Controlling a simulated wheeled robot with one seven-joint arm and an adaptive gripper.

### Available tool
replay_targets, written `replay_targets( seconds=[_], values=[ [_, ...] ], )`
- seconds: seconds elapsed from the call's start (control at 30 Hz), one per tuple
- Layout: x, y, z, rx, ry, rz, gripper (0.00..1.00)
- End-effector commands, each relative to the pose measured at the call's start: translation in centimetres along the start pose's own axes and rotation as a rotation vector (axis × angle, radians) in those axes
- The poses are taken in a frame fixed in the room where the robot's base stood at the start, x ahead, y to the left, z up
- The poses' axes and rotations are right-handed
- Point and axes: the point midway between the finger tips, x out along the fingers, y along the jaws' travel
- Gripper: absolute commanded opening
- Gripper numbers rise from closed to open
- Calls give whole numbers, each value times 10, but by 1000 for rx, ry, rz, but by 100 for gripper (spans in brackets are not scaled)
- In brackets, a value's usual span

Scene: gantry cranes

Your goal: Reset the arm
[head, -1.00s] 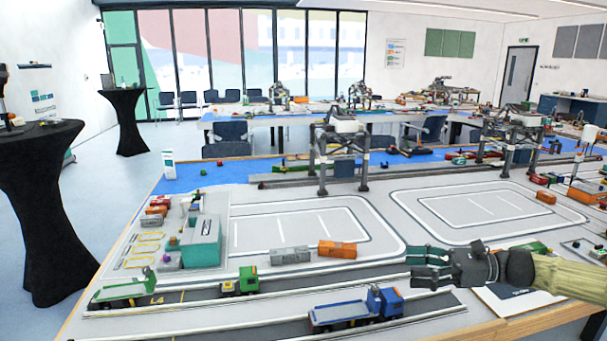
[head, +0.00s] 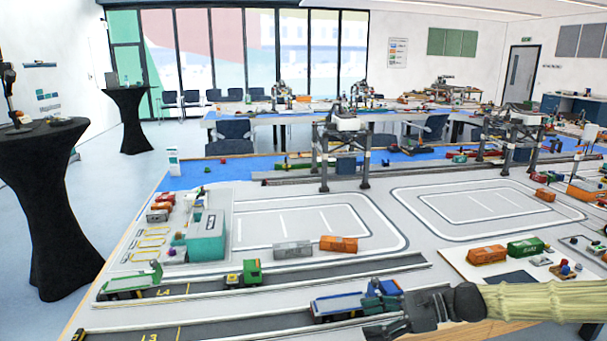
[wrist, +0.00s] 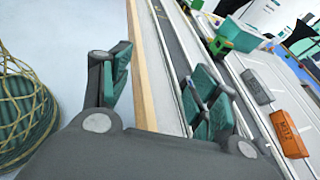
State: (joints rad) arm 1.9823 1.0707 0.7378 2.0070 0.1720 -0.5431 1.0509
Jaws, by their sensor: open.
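My gripper (head: 370,310) is open and empty over the near edge of the table, at the lower right of the head view. Its fingers overlap the cab end of the blue truck (head: 340,305) in that picture; I cannot tell whether they touch it. In the wrist view the two dark green fingers (wrist: 160,75) stand wide apart, with the wooden table edge (wrist: 143,70) between them. My arm reaches in from the right.
A green truck (head: 243,274) stands on the lane behind. A grey container (head: 292,250) and an orange container (head: 338,244) lie beyond it. A white board (head: 470,268) with containers is at right. A netted basket (wrist: 25,115) stands off the table.

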Motion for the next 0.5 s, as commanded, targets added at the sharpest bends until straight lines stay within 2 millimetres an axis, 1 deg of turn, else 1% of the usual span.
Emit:
replay_targets(
  seconds=[0.03,0.1,0.17,0.2,0.27,0.33,0.47,0.5],
  values=[
    [18,13,-14,-17,38,22,61],
    [40,31,-35,-51,93,47,61],
    [57,46,-53,-82,141,68,61],
    [67,57,-64,-105,171,84,61],
    [81,74,-82,-139,216,109,61],
    [95,95,-102,-183,268,141,61],
    [112,134,-139,-271,362,206,61],
    [116,146,-150,-299,390,227,61]
  ],
)
